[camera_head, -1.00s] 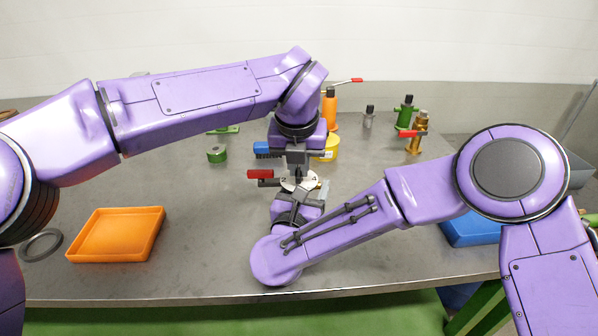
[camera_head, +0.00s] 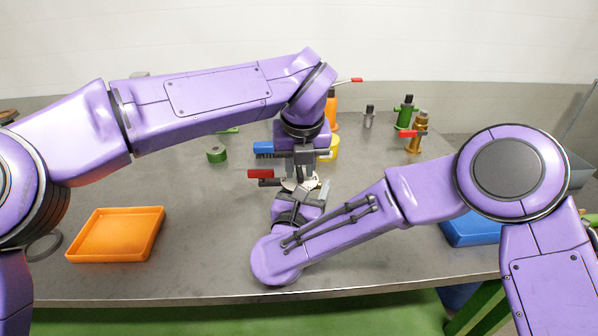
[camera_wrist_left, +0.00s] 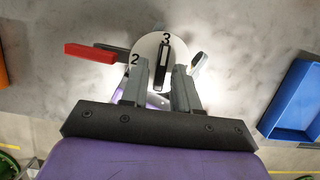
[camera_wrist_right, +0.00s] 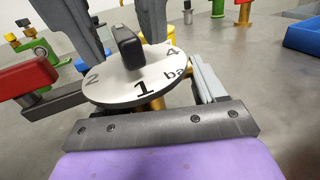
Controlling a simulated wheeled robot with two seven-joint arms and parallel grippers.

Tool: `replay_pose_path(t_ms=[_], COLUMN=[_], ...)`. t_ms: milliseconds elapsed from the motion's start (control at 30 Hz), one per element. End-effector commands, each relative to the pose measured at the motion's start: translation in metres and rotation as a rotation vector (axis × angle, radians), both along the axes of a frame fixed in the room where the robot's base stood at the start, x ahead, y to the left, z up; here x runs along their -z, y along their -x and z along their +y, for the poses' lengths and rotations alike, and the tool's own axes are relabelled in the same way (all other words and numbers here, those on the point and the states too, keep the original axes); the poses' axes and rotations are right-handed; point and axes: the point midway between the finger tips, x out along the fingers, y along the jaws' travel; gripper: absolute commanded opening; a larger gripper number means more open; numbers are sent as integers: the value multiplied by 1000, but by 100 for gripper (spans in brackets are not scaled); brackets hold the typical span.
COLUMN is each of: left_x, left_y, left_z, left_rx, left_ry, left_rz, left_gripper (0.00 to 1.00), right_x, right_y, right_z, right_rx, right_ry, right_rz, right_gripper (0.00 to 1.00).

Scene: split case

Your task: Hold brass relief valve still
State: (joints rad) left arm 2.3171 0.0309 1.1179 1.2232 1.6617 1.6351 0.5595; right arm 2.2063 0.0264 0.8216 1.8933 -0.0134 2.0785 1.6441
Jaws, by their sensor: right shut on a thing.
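The brass relief valve stands upright on the bench, its white numbered dial (camera_wrist_right: 125,88) and black knob (camera_wrist_right: 128,47) on top. A little brass body (camera_wrist_right: 152,103) shows below the dial in the right wrist view. A red-handled lever (camera_wrist_left: 90,53) sticks out at its left. My right gripper (camera_head: 299,194) is shut on the valve body under the dial; the contact is mostly hidden. My left gripper (camera_wrist_left: 162,72) points down from above, open, with its fingers on either side of the knob. A gap shows beside the knob in both wrist views.
An orange tray (camera_head: 75,257) lies at the left, with a dark ring (camera_head: 44,246) beside it. A blue tray (camera_head: 465,240) is at the right.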

Motion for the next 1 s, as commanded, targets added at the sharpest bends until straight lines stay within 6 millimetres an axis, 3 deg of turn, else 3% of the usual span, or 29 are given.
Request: replay_pose_path(t_ms=[167, 733, 1000], left_x=[-2, -55, -61], left_y=[-1, -1, -1], left_z=[0, 0, 0], left_rx=[-1, -2, 0], left_ry=[1, 1, 1], left_rz=[-3, -7, -5], left_gripper=[30, 30, 30], right_x=[2, 2, 3], right_y=[1, 1, 1], right_z=[0, 1, 1], right_rx=[0, -3, -3], right_ry=[3, 2, 2], right_rz=[4, 5, 5], right_gripper=[31, 30, 30])
